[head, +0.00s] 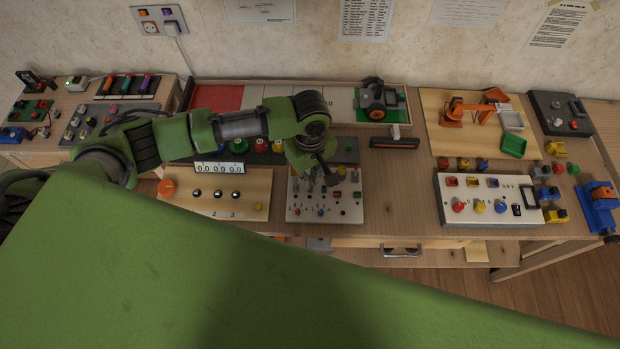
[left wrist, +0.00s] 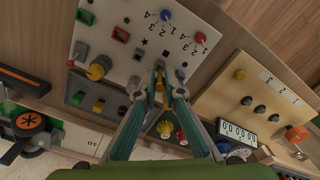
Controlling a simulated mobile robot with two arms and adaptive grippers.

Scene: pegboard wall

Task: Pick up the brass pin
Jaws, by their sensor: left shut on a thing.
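My left gripper (head: 328,176) reaches down over the white pegboard panel (head: 298,213) at the middle of the bench. In the left wrist view the teal fingers of this gripper (left wrist: 162,78) are shut on the brass pin (left wrist: 159,84), a small golden piece between the fingertips. The white panel shows beyond them (left wrist: 120,60), with printed numbers, shapes and coloured knobs. Whether the pin still touches the panel I cannot tell. In the head view my gripper hides the pin. My right gripper is not in view.
A wooden panel with a counter display (head: 222,205) stands left of the white panel. A white box with coloured knobs (head: 487,199) stands to the right. Bare bench (head: 400,200) lies between. A dark bar (head: 394,142) and a wheeled model (head: 378,100) lie behind.

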